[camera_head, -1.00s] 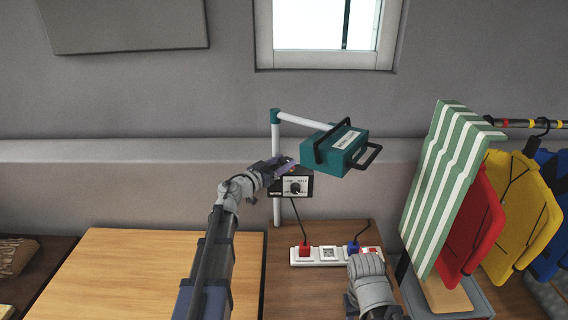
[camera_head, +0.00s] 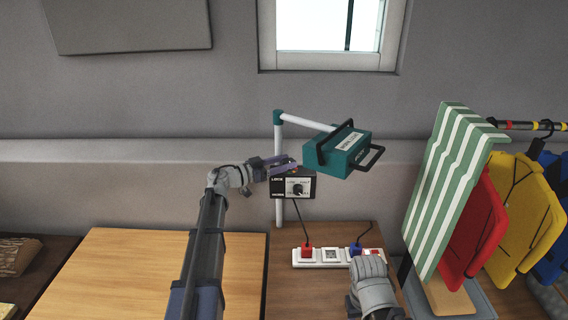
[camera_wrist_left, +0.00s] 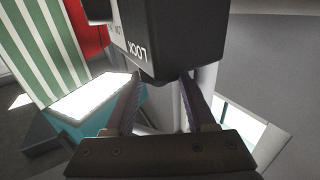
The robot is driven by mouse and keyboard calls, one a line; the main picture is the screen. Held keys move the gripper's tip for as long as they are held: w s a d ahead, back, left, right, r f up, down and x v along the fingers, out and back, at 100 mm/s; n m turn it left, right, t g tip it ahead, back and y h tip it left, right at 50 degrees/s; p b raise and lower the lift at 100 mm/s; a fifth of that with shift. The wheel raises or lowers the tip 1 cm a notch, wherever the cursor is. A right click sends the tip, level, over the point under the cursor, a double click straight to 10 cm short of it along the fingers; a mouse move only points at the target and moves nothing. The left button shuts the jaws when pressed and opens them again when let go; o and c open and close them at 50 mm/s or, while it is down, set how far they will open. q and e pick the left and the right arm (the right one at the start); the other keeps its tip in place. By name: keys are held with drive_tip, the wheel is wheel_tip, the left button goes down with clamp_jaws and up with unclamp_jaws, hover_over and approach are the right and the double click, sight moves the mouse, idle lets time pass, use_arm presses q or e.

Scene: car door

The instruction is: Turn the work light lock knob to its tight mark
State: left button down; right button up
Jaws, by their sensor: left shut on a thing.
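The teal work light (camera_head: 345,150) hangs from a white arm on an upright post (camera_head: 278,135) with a teal elbow. A black control box (camera_head: 297,186) on the post carries a "LOCK" label and a round black dial on a white plate. My left gripper (camera_head: 284,162) reaches in from the left at the box's top edge, with a small orange-red spot at its tips. In the left wrist view its two fingers (camera_wrist_left: 162,82) end behind the box (camera_wrist_left: 160,40). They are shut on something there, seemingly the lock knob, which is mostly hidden. The tight mark is not readable.
A white power strip (camera_head: 315,257) with red and blue plugs lies below on the brown table. My right wrist (camera_head: 370,282) is in front of it; its fingers do not show. A wooden board (camera_head: 150,275) is clear at left.

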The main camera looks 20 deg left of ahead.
use_arm(q)
drive_tip(key=shift+c, duration=1.1)
unclamp_jaws()
drive_tip(key=shift+y, duration=0.3)
